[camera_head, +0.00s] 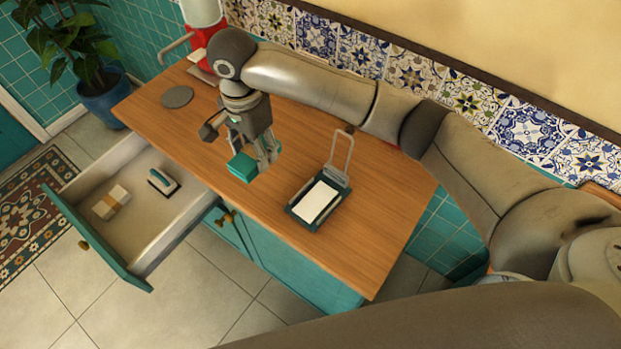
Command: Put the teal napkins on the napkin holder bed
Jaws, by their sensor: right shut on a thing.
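The teal napkins (243,168) are a small folded stack at the fingers of my right gripper (255,160), which is shut on them over the wooden counter. Whether the stack clears the counter is hard to tell. The napkin holder (318,204) stands to the right and nearer the front edge, a dark tray with a white rectangular surface in it. Its wire arm (341,152) is raised at the back end. My left gripper is out of view.
An open drawer (135,205) juts out at the left, holding a banded pale stack (111,203) and a small teal-and-white item (163,182). A grey disc (177,97) and a red-and-white samovar (203,22) are at the counter's far left. The counter's right front is clear.

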